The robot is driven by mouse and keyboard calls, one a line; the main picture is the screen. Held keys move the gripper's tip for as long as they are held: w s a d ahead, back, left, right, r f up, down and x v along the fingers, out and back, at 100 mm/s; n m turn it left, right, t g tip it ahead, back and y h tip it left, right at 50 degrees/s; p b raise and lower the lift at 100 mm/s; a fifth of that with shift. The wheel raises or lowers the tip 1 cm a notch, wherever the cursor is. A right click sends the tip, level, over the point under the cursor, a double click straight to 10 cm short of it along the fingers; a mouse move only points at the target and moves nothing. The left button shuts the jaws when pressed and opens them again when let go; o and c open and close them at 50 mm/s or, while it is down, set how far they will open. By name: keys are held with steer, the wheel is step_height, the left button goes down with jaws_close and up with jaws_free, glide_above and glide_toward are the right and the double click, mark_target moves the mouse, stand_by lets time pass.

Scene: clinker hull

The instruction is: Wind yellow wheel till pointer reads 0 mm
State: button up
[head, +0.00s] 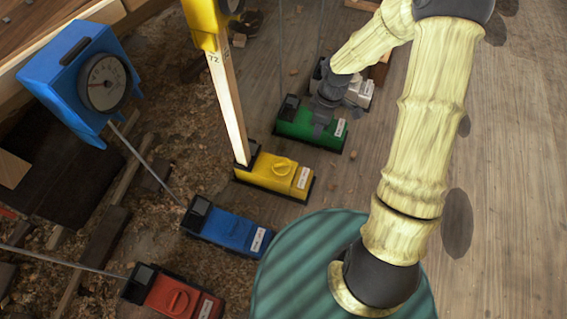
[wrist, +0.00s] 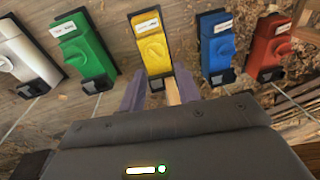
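The yellow unit (head: 262,176) lies in the row on the floor, with a round yellow wheel (head: 282,167) on its top. In the wrist view the yellow wheel (wrist: 152,49) is ahead, beyond the fingertips. A pale post rises from the unit to a yellow housing (head: 203,18), cut off by the top edge; its pointer and scale cannot be read. My gripper (head: 321,118) appears over the green unit in the head view. In the wrist view my gripper (wrist: 158,92) has its fingers apart, with nothing held between them.
Other units stand alongside: green (head: 302,122), grey (head: 357,92), blue (head: 226,228) and red (head: 168,297). A blue box with a round dial (head: 104,82) stands at upper left. Thin rods rise from several units. The planked floor (head: 515,170) at right is clear.

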steer(key=w+a+f+n+y+b, duration=0.1)
steer(key=w+a+f+n, duration=0.1)
steer(key=f, duration=0.5)
steer(key=w+a+f+n+y+b, duration=0.2)
steer(key=w+f+n, duration=0.2)
steer(key=f, duration=0.4)
steer(key=shift+w+n, duration=0.4)
steer(key=shift+w, duration=0.2)
steer(key=shift+f, duration=0.2)
steer(key=b, duration=0.8)
glide_toward(283, 162)
steer(key=x, duration=0.9)
steer(key=shift+a+f, duration=0.1)
jaws_close()
